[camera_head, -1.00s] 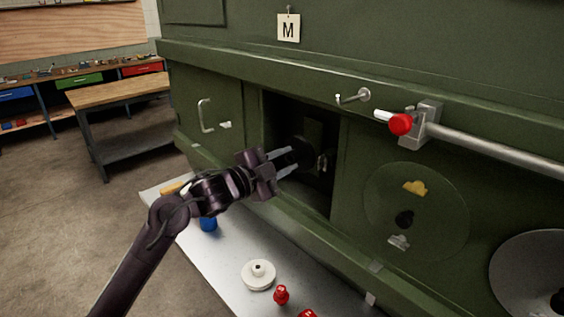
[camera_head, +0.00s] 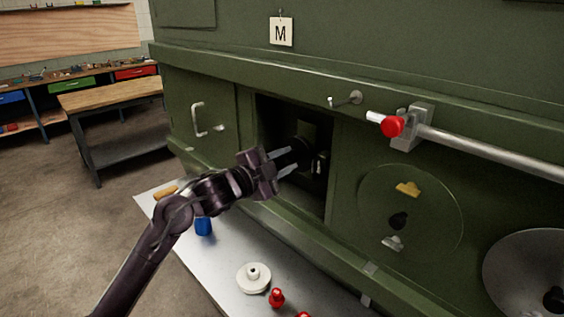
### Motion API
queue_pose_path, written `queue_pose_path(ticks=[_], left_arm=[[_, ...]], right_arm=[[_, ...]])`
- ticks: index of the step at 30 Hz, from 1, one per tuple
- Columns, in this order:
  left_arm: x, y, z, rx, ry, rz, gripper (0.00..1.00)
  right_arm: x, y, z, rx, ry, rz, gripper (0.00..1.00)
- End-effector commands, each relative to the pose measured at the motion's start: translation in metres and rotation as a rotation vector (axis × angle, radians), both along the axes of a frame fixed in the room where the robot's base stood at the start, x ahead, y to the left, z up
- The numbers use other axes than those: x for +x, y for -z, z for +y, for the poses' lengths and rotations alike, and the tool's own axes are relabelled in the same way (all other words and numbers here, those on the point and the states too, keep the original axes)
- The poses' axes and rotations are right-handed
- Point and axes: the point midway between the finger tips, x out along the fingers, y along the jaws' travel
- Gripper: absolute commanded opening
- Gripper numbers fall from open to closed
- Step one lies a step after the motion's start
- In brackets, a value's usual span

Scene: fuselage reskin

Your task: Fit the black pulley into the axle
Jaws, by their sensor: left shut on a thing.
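The black pulley (camera_head: 302,147) is a dark round shape between the fingertips of my left gripper (camera_head: 283,162), at the dark opening (camera_head: 279,115) in the green panel. The gripper is shut on it and points right into the opening. Small metallic parts (camera_head: 319,165) show just right of the pulley, in shadow. The axle cannot be made out clearly, and I cannot tell whether the pulley touches it. My right gripper is not in view.
A silver shelf (camera_head: 222,271) below holds a white pulley (camera_head: 254,278), a red piece (camera_head: 277,298) and a blue object (camera_head: 203,226). A metal rod with a red knob (camera_head: 392,126) juts out right of the opening. The floor at left is clear.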

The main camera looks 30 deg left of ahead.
Motion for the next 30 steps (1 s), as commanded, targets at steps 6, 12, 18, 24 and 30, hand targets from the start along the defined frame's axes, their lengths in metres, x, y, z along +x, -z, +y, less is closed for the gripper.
queue_pose_path(ticks=[6, 12, 18, 24, 30], left_arm=[[0.004, 0.000, -0.001, 0.000, -0.001, -0.001, 0.04], [0.008, 0.000, -0.003, 0.000, 0.000, -0.001, 0.04], [0.012, -0.001, -0.004, -0.001, -0.001, -0.002, 0.04], [0.016, -0.001, -0.006, 0.000, 0.000, -0.001, 0.04], [0.015, 0.000, -0.005, 0.000, -0.001, -0.001, 0.51]], right_arm=[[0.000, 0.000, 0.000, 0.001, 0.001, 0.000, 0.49], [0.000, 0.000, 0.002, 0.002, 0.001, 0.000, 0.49], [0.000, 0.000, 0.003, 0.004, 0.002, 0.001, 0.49], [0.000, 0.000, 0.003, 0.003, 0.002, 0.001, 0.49], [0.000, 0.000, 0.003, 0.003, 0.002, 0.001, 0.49]])
